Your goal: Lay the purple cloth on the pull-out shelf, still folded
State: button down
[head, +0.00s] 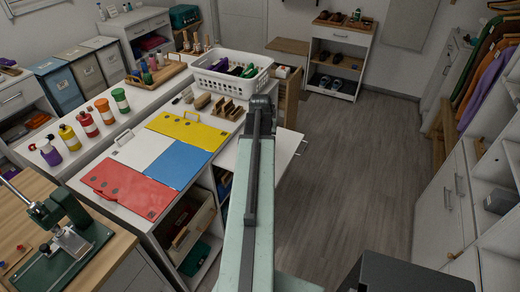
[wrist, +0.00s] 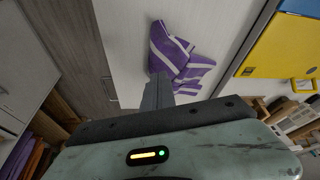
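The purple cloth with white stripes (wrist: 180,62) shows in the wrist view, bunched in overlapping folds, just beyond the tip of my gripper (wrist: 158,90). Behind it is the white pull-out shelf (wrist: 122,30), with a handle along its left edge. In the head view the pull-out shelf (head: 287,150) juts out to the right of the counter. My gripper (head: 262,103) and arm reach across it and hide the cloth there. The cloth seems to meet the dark fingers. I cannot tell whether they grip it or whether it rests on the shelf.
Red, white, blue and yellow panels (head: 195,128) lie on the counter left of my arm. A white basket (head: 212,80) and wooden blocks (head: 228,108) stand beyond. Bottles (head: 88,124) line the left. Open floor (head: 345,160) lies to the right, bounded by cabinets (head: 448,200).

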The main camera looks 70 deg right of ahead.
jog(key=w+d+f+b, duration=0.1)
jog(key=d, duration=0.3)
jog(key=w+d+f+b, duration=0.1)
jog(key=d+f+b, duration=0.1)
jog(key=d, duration=0.3)
jog(key=w+d+f+b, duration=0.1)
jog(key=d, duration=0.3)
jog(key=shift+d+f, duration=0.4)
jog(key=shift+a+f+b, duration=0.1)
jog(key=shift+f+b, duration=0.25)
jog(key=shift+b, duration=0.2)
notch_tip(320, 180, down, 4)
jog(key=b, duration=0.4)
jog(key=shift+r, duration=0.1)
notch_tip(320, 180, up, 9)
jog(key=p, duration=0.9)
